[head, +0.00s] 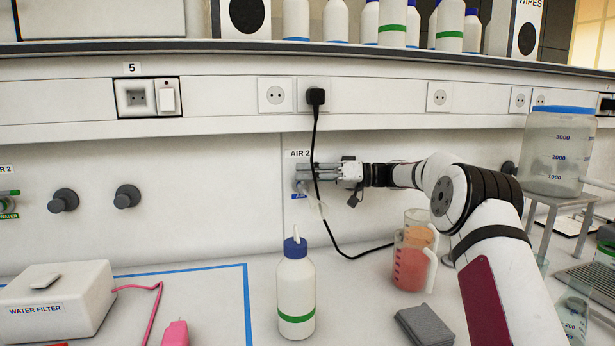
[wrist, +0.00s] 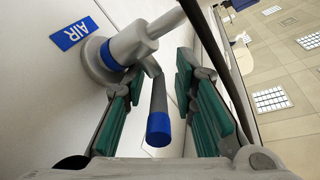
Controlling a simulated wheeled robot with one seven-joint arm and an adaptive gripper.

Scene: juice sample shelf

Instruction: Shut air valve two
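The air valve two (wrist: 128,45) fills the upper left of the wrist view. It has a grey body with a blue ring, beside a blue AIR label (wrist: 74,34). Its grey lever ends in a blue tip (wrist: 158,128) that points towards the wrist camera. My gripper (wrist: 158,75) is open, with one teal-padded finger on each side of the lever. I see gaps on both sides of the blue tip. In the head view my gripper (head: 306,173) is at the wall just under the AIR 2 label (head: 300,153) and hides most of the valve.
A black power cable (head: 316,140) hangs from a socket past my gripper. A white bottle with a blue cap (head: 296,290) stands on the bench below. Measuring jugs with reddish liquid (head: 408,265) stand under my arm. Grey wall knobs (head: 127,196) are to the left.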

